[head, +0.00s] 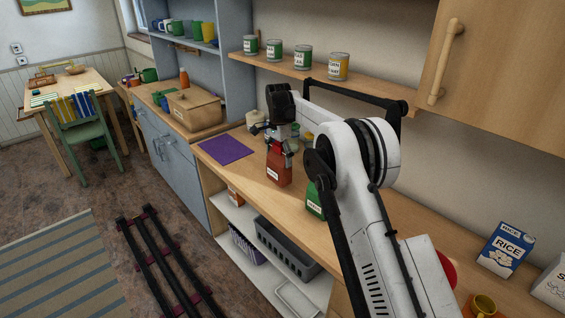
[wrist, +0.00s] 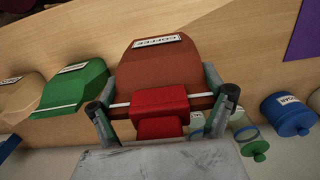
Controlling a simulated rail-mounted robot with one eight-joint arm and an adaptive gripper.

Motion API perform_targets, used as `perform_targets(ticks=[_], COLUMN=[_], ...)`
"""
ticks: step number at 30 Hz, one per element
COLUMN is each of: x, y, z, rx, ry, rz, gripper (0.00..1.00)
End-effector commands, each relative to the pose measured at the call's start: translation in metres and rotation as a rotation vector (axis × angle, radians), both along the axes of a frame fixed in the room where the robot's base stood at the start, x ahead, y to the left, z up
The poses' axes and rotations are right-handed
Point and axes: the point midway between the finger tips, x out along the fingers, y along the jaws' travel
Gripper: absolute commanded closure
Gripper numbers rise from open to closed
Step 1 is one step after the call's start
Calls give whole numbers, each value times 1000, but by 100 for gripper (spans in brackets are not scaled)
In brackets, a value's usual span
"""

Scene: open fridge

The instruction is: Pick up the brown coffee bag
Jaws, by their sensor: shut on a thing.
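The brown coffee bag (wrist: 160,68) fills the middle of the wrist view, with its white COFFEE label towards the top. I cannot tell whether the bag's base touches the counter.
A green bag (head: 315,201) stands close to the right of the coffee bag, and a tan bag (wrist: 22,95) beyond it. Jars, including a blue canister (wrist: 286,114), are on the other side. A purple mat (head: 226,149) lies left. A shelf with cans (head: 302,57) hangs above.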

Motion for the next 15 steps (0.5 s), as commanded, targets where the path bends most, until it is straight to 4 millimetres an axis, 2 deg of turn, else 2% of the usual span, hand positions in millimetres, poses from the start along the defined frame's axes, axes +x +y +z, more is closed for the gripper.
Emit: perform_targets(ticks=[9,15], x=[-43,-62], y=[40,58], z=[34,50], rx=[0,0], ry=[0,0], rz=[3,1], gripper=[74,74])
